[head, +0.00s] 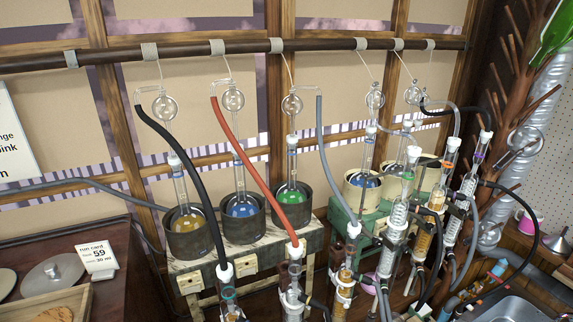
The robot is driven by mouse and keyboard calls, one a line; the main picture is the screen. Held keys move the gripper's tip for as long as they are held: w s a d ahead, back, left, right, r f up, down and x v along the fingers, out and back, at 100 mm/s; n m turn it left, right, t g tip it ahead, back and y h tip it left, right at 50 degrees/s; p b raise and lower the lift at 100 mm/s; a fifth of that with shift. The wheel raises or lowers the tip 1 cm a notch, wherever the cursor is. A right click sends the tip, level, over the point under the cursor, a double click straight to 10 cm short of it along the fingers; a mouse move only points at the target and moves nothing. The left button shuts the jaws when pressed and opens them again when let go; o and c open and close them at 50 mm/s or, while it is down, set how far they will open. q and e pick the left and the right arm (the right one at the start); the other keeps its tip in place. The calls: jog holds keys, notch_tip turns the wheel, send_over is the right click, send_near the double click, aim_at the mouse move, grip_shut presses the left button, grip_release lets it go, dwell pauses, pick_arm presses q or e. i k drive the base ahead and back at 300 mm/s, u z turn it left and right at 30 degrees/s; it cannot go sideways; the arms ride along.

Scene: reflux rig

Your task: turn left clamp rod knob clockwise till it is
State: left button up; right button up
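Several glass columns stand in the rig, with a left column (228,292) at the bottom edge, joined to a black hose (185,150). Beside it is a column (293,285) joined to a red hose (250,160). Dark clamp parts (365,236) show beside the columns at the right. I cannot make out which small part is the left clamp rod knob, or how it is turned. The lower ends of the left columns are cut off by the frame's bottom edge. Neither of my grippers is in view.
A dark rail (190,50) crosses above. A rim card (97,257) stands on the left table. A sink (510,308) is at lower right. Hoses crowd the right.

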aim_at(376, 242)
jog(key=u, duration=0.75)
jog(key=k, duration=0.6)
jog(key=z, duration=0.25)
